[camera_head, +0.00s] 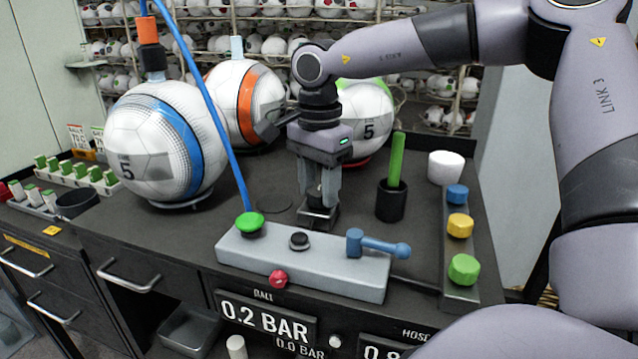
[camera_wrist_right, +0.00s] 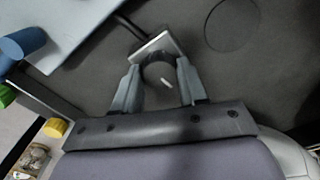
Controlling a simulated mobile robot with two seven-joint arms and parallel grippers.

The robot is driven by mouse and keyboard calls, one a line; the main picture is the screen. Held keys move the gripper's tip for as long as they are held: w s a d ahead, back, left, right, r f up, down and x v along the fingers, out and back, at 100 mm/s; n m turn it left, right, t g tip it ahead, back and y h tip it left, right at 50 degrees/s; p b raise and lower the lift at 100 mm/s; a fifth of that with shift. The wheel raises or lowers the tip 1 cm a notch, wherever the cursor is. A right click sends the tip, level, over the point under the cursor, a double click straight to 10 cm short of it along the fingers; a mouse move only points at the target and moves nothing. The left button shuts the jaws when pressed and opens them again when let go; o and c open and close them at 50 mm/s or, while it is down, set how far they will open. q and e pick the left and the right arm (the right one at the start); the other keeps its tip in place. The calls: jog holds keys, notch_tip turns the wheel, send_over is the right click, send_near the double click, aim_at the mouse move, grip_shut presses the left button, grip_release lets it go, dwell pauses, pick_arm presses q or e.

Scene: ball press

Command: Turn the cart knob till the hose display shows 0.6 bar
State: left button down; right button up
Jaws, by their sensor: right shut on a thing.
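My right gripper (camera_head: 318,197) points down at the desk, shut on a dark round knob with a white mark. In the right wrist view its fingers (camera_wrist_right: 157,70) sit on both sides of the knob (camera_wrist_right: 160,74), which stands by a small metal plate (camera_wrist_right: 152,46). In the head view the fingers mostly hide the knob. The hose display (camera_head: 383,352) at the bottom shows a figure like 0.8, partly cut off by the frame and my arm. The ball display (camera_head: 265,318) reads 0.2 BAR, with a smaller 0.0 BAR below it. My left gripper is out of view.
A grey block (camera_head: 330,277) with a green button, a black knob, a red knob and a blue lever lies in front. A black cup (camera_head: 391,203) with a green stick stands right of the gripper. Balls (camera_head: 168,140) stand behind. A blue hose (camera_head: 212,105) runs down to the block.

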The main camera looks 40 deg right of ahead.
aim_at(318, 190)
jog(key=n, duration=0.6)
jog(key=shift+n+p, duration=0.3)
jog(key=n, duration=0.6)
jog(key=shift+p, duration=0.3)
jog(key=shift+n, duration=0.3)
jog(key=o, duration=1.1)
jog(key=shift+c, duration=0.2)
jog(key=shift+r, duration=3.6)
